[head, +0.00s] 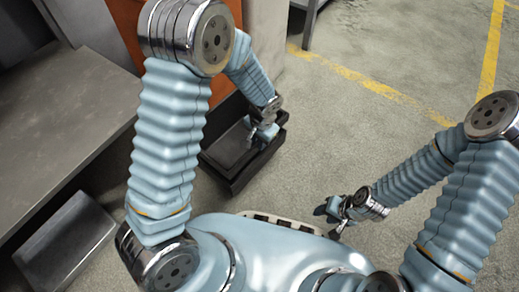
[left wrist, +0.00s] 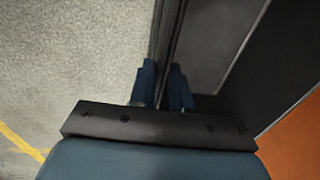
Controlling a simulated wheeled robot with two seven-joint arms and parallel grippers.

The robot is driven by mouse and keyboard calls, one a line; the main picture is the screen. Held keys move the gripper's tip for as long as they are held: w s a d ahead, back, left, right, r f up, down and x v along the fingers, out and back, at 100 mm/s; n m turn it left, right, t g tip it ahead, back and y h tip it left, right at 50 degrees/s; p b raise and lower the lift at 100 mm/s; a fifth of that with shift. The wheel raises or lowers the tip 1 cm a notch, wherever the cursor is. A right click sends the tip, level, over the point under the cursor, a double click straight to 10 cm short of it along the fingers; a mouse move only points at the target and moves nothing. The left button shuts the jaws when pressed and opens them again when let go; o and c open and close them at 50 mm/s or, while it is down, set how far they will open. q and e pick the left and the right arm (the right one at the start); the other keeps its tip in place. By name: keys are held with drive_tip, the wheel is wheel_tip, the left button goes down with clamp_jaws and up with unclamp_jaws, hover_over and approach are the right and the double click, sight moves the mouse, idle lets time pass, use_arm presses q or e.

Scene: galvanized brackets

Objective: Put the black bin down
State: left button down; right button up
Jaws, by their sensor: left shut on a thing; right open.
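The black bin (head: 248,170) is low over the concrete floor, in front of the orange panel, in the head view. I cannot tell whether its base touches the floor. My left gripper (head: 264,132) is shut on the bin's right-hand wall. In the left wrist view, the fingers (left wrist: 163,88) sit on both sides of the bin's thin wall (left wrist: 168,30), and part of the bin's inside shows to the right. The inside that shows looks empty. My right gripper (head: 338,208) is open, empty and well apart from the bin, at the right.
A grey table (head: 60,115) stands at the left, with a grey panel or shelf (head: 65,240) lower down. The orange panel (head: 128,22) stands behind the bin. Yellow lines (head: 375,86) mark the floor. Bare floor (head: 330,130) lies right of the bin.

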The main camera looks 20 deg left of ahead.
use_arm(q)
drive_tip(key=shift+f+b, duration=0.55)
drive_tip(key=shift+f, duration=1.8)
drive_tip(key=shift+f+b, duration=0.4)
drive_tip(key=shift+f, duration=0.05)
drive_tip(key=c, duration=1.1)
unclamp_jaws()
drive_tip(key=shift+r+p, duration=0.35)
drive_tip(key=r+p, duration=0.1)
drive_tip(key=r, duration=0.3)
drive_tip(key=r+p, duration=0.1)
drive_tip(key=r, duration=0.3)
drive_tip(key=d+r+p, duration=0.1)
drive_tip(key=r, duration=0.3)
drive_tip(key=shift+s, duration=0.2)
drive_tip(key=shift+a, duration=0.1)
